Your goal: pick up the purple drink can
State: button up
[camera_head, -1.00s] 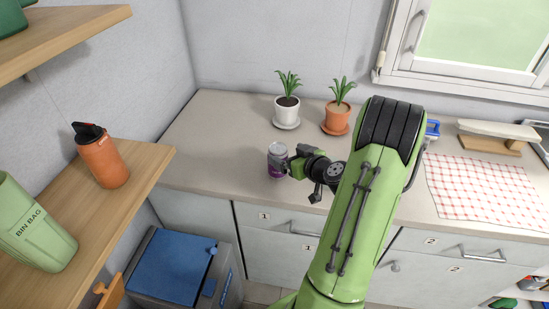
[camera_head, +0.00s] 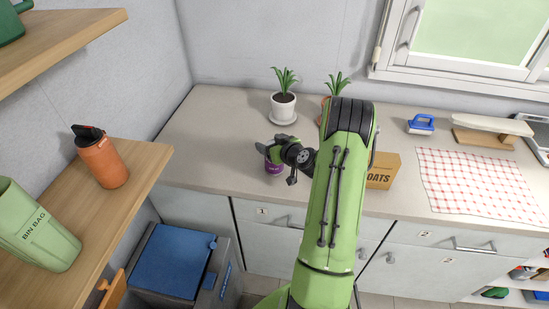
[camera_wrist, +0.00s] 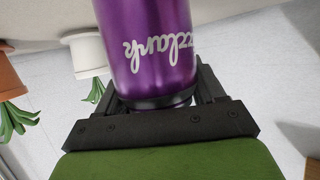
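The purple drink can (camera_head: 273,167) stands on the counter left of my arm, its top covered by my gripper (camera_head: 270,148) in the head view. In the wrist view the can (camera_wrist: 152,45) fills the upper middle, with its white lettering upside down. My gripper (camera_wrist: 155,88) has one dark finger on each side of the can's dark-rimmed end. The fingers are close to its sides, but I cannot tell whether they press on it. The can's base is out of the wrist view.
A white pot plant (camera_head: 283,106) and an orange pot plant (camera_head: 325,108) stand behind the can; my arm partly hides the orange one. An oats box (camera_head: 382,171) is right of my arm. The counter (camera_head: 215,135) left of the can is clear.

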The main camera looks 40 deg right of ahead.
jog(key=c, duration=0.4)
jog(key=shift+o, duration=0.2)
jog(key=shift+r, duration=0.1)
